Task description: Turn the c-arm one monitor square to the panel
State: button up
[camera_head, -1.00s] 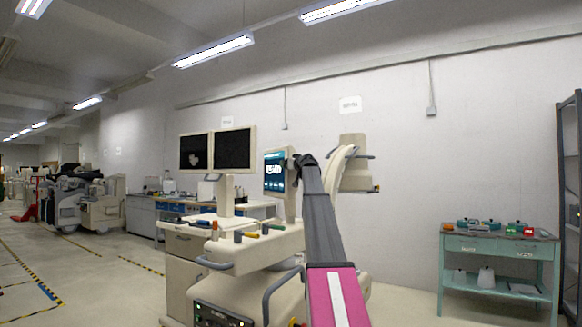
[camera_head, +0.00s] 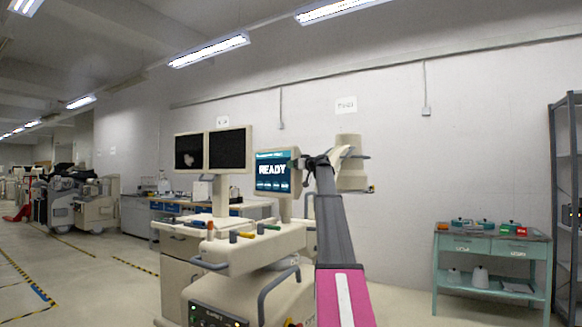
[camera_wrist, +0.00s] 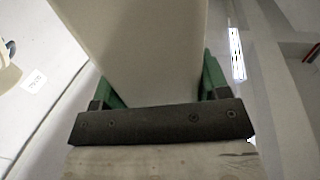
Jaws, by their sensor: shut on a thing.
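The c-arm monitor (camera_head: 273,172) stands on a pale post above the cream cart. Its blue-green screen faces mostly toward the head camera and reads READY. My gripper (camera_head: 312,162) is at the monitor's right edge; my own arm partly hides this spot. In the wrist view my gripper (camera_wrist: 155,88) has its green fingers on both sides of a beige slab, the monitor housing (camera_wrist: 135,45), and is shut on it. The cart's panel (camera_head: 250,238), a top with coloured handles, lies below the monitor; I cannot tell exactly how square the two are.
Two dark screens (camera_head: 212,150) stand left of the monitor. A beige c-arm part (camera_head: 350,172) is close behind my gripper on the right. A teal table (camera_head: 490,246) with small items and a grey shelf rack (camera_head: 566,190) stand far right. Floor between is clear.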

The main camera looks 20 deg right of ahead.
jog(key=shift+o, duration=0.7)
jog(key=d, duration=0.3)
jog(key=shift+w+d, duration=0.1)
jog(key=shift+d, duration=0.1)
jog(key=shift+o, duration=0.3)
jog(key=shift+w+d+r, duration=0.1)
jog(key=shift+w+d, duration=0.05)
jog(key=shift+d, duration=0.4)
jog(key=o, duration=0.9)
jog(key=shift+w, duration=0.1)
jog(key=shift+c, duration=0.2)
jog(key=shift+o, duration=1.2)
jog(key=shift+w, duration=0.1)
jog(key=shift+s+a, duration=0.2)
jog(key=shift+s, duration=0.05)
jog(key=shift+s, duration=0.1)
